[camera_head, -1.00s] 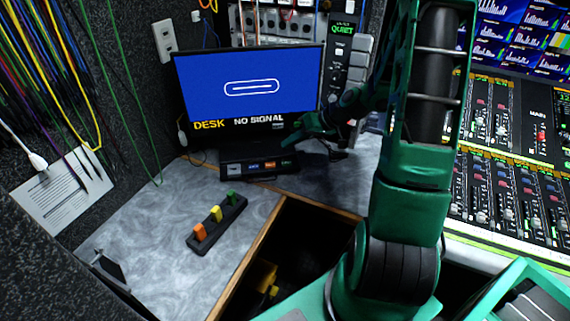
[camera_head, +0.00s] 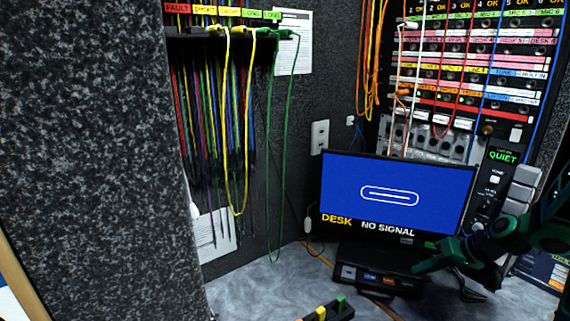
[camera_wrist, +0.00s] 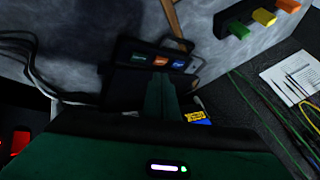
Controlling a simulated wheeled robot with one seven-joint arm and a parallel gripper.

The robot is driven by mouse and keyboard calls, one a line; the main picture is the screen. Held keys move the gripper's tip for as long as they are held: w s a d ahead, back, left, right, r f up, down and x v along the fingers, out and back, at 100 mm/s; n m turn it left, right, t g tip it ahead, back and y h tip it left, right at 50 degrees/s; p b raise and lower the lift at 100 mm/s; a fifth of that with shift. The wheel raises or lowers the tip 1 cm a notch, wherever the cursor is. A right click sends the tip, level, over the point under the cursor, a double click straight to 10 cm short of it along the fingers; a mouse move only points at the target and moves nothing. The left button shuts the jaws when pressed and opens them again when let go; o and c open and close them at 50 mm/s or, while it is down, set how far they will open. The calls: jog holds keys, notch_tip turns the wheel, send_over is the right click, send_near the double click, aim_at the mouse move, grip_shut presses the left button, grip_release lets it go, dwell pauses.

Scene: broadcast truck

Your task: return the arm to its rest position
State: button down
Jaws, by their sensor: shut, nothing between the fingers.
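My gripper (camera_head: 428,264) is at the lower right of the head view, in front of the monitor's lower right corner and above the desk. Its two green fingers are together and empty; they also show in the wrist view (camera_wrist: 160,92). My dark green arm reaches in from the right edge, and most of it is out of the picture. The small black button box (camera_head: 378,278) stands below and left of the fingers. In the wrist view the box (camera_wrist: 152,55) lies just beyond the fingertips. I cannot tell whether they touch it.
The monitor (camera_head: 397,192) reads "NO SIGNAL". A rack of patch cables (camera_head: 225,110) hangs on the left wall. A patch panel (camera_head: 470,75) stands behind the monitor. A strip with coloured blocks (camera_head: 325,312) lies on the grey desk (camera_head: 265,298). A speckled wall (camera_head: 90,160) fills the left.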

jog(key=s+r+m+g+h, duration=0.1)
jog(key=s+r, duration=0.3)
jog(key=s, duration=0.6)
jog(key=s+r+m+g+h, duration=0.2)
jog(key=s+r+g, duration=0.1)
jog(key=s, duration=0.7)
jog(key=s+r+m+g+h, duration=0.1)
jog(key=s+r+m, duration=0.1)
jog(key=s+r, duration=0.4)
jog(key=s, duration=0.4)
jog(key=shift+a+m+g+h, duration=0.2)
jog(key=shift+m+g+h, duration=0.1)
jog(key=shift+g+h, duration=0.1)
jog(key=shift+r, duration=0.1)
jog(key=shift+w+f, duration=0.25)
jog(key=shift+w, duration=0.4)
